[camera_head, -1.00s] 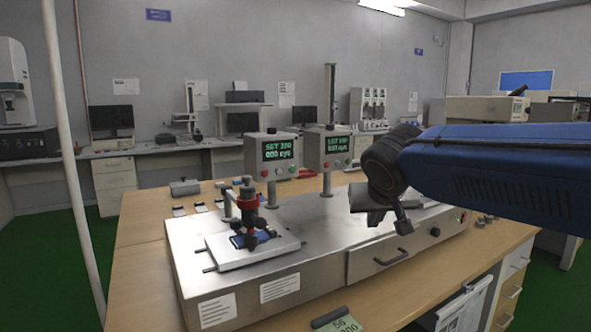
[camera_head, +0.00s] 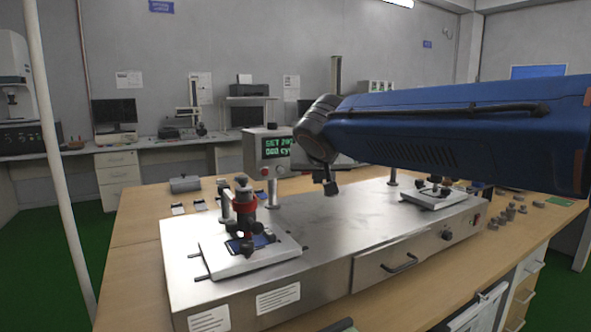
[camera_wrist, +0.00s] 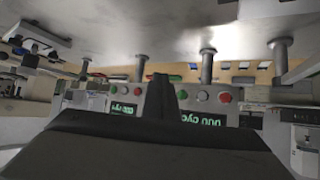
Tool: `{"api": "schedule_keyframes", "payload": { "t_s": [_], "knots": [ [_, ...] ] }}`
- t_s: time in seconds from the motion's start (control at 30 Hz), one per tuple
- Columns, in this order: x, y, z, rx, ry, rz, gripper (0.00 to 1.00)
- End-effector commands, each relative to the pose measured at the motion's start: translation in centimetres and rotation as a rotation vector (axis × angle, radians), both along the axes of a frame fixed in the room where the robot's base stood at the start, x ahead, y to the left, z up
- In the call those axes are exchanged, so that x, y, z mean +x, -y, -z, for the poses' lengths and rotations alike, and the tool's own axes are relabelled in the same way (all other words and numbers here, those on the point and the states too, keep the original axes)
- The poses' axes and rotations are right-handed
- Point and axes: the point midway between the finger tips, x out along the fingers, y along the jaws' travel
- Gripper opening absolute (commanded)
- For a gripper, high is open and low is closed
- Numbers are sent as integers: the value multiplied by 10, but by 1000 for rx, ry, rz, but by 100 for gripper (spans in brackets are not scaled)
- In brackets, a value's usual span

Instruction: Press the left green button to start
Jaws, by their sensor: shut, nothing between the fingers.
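The left control box (camera_head: 250,155) stands on a post at the back of the steel bench unit, with a green-lit display and small buttons. The arm hides the second box in the head view. In the wrist view, which is upside down, the left box's green button (camera_wrist: 182,95) and red button (camera_wrist: 225,97) show, and the other box's display (camera_wrist: 123,108) is to the left. My gripper (camera_head: 331,188) is shut and empty, to the right of the left box and above the steel top. Its dark end (camera_wrist: 158,92) shows between the two boxes in the wrist view, apart from the green button.
A clamp fixture (camera_head: 244,215) with a red collar and a phone-like device stands at the front left of the steel top (camera_head: 330,225). Another fixture (camera_head: 435,198) is at the right. The top between them is clear. Small parts lie on the table behind.

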Motion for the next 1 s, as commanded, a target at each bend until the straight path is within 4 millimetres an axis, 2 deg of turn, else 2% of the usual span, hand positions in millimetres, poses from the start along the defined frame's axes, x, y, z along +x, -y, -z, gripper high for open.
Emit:
{"api": "schedule_keyframes", "payload": {
  "t_s": [0.27,0.7,1.0],
  "knots": [
    [9,-6,0,0,0,0,0],
    [51,-34,0,-1,-1,1,0],
    [70,-47,0,0,-1,1,0]
  ]
}}
